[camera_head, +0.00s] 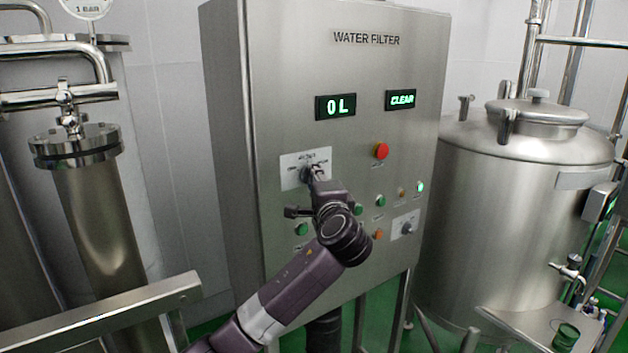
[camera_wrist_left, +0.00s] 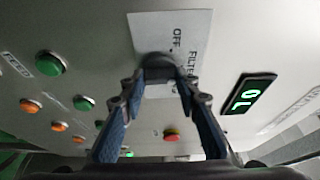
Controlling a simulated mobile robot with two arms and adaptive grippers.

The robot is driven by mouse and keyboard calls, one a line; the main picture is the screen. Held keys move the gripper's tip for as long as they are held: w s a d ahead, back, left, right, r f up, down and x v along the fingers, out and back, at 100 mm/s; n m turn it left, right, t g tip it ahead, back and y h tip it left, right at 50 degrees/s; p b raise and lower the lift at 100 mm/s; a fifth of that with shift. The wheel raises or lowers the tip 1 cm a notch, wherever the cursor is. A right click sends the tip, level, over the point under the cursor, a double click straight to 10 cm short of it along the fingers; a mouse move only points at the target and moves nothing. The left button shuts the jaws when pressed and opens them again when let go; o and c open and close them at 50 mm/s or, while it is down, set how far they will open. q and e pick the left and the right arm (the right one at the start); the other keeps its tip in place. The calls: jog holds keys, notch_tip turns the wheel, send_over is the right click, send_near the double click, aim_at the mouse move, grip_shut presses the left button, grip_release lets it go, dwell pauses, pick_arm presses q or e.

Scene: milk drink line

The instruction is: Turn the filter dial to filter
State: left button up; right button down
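The filter dial is a dark knob on a pale label plate (camera_head: 291,172) on the front of the water filter cabinet. In the left wrist view the dial (camera_wrist_left: 158,64) sits between my fingertips, and the words OFF and FILTER show on the plate (camera_wrist_left: 150,30) beside it. My right gripper is out of view.
A red button (camera_head: 381,151), several green and orange buttons and a second dial (camera_head: 407,227) are near my arm. A steel tank (camera_head: 500,220) stands right; a filter column (camera_head: 100,220) stands left.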

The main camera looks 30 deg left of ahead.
pick_arm(q)
jog(key=o, duration=0.4)
jog(key=shift+o, duration=0.2)
jog(key=v, duration=1.2)
